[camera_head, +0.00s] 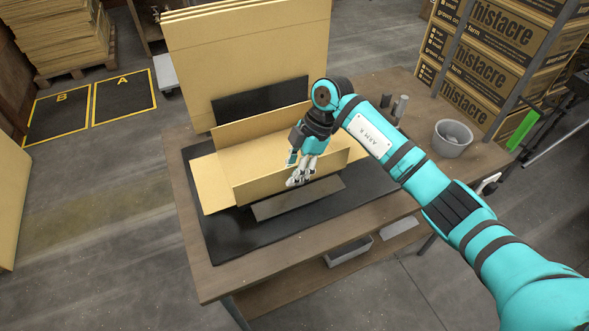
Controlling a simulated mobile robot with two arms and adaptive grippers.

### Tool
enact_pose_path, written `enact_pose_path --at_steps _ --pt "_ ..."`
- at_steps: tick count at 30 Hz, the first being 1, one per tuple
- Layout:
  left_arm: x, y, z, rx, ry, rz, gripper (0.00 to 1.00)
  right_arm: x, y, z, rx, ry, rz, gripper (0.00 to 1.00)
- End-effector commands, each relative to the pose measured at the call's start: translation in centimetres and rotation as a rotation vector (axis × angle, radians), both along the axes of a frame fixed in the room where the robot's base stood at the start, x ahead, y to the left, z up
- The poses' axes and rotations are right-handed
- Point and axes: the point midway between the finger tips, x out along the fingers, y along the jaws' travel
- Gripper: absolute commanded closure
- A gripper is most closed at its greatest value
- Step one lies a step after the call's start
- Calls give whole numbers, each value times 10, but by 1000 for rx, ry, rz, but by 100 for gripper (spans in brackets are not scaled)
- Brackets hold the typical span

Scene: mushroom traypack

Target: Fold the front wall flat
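A tan cardboard tray blank lies on a black mat (222,245) on the table. Its front wall (262,187) stands up along the near side. The back wall (262,126) also stands up behind it, and a left flap (212,184) lies out flat. My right gripper (299,181) reaches down over the blank, its fingers at the front wall's near face, right of the wall's middle. Whether the fingertips touch the wall is unclear. The gripper and forearm hide part of the blank's right side. The finger spacing is hard to read. My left gripper is out of view.
A dark grey bar (298,198) lies on the mat in front of the wall. Tall cardboard sheets (245,60) stand behind the blank. A grey bucket (452,138) stands at the table's right. The table's near left part is clear.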

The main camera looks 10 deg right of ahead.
Motion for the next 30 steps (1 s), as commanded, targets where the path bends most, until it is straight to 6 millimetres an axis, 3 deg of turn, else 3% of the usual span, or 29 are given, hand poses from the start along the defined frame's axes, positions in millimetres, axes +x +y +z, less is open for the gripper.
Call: enact_pose_path --at_steps 1,7,30 --pt "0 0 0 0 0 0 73 0 0 0 0 0 0 73" --pt "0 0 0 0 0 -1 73 0 0 0 0 0 -1 99" --pt "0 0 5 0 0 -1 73 -5 -3 1 19 -65 -1 100"
